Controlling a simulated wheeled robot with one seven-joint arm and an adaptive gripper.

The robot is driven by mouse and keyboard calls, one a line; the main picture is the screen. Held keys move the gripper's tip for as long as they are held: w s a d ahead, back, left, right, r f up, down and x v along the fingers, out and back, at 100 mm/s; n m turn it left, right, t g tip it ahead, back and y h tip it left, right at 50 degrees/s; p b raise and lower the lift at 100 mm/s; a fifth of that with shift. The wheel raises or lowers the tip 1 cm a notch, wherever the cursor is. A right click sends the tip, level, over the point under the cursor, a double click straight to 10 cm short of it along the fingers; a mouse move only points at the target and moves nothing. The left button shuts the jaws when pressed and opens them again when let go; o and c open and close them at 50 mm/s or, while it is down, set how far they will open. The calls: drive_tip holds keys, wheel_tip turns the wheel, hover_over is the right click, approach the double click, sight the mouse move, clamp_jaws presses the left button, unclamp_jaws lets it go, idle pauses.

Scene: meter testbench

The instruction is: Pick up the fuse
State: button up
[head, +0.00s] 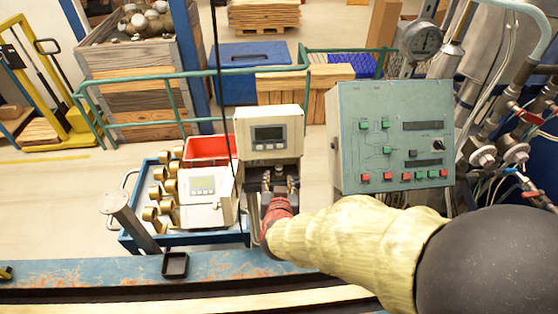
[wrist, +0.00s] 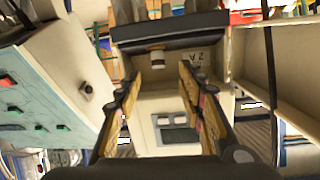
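A small pale cylinder with a darker band (wrist: 157,58), which looks like the fuse, sits against a dark block in the wrist view. My gripper (wrist: 160,80) has its two yellow-padded fingers spread apart, with nothing between the pads. The cylinder appears just beyond the fingertips, roughly between them. In the head view, my gripper (head: 276,207) is at the open lower compartment of the upright beige meter (head: 268,133). My arm hides part of that compartment, and I cannot make out the fuse there for sure.
A green control panel (head: 392,138) stands close on the right of the meter. On the left, a blue cart (head: 135,238) carries a second white meter (head: 207,190), brass fittings (head: 157,193) and a red bin (head: 207,149).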

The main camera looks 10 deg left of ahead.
sight(279, 170)
drive_tip(key=shift+t+h, duration=0.4)
drive_tip(key=shift+h, duration=0.1)
drive_tip(key=x, duration=0.3)
drive_tip(key=p+x, duration=0.1)
drive_tip(key=x, duration=0.3)
drive_tip(key=shift+w+a+f, duration=0.1)
drive_tip(key=shift+w+a, duration=0.15)
drive_tip(key=c, duration=0.3)
clamp_jaws()
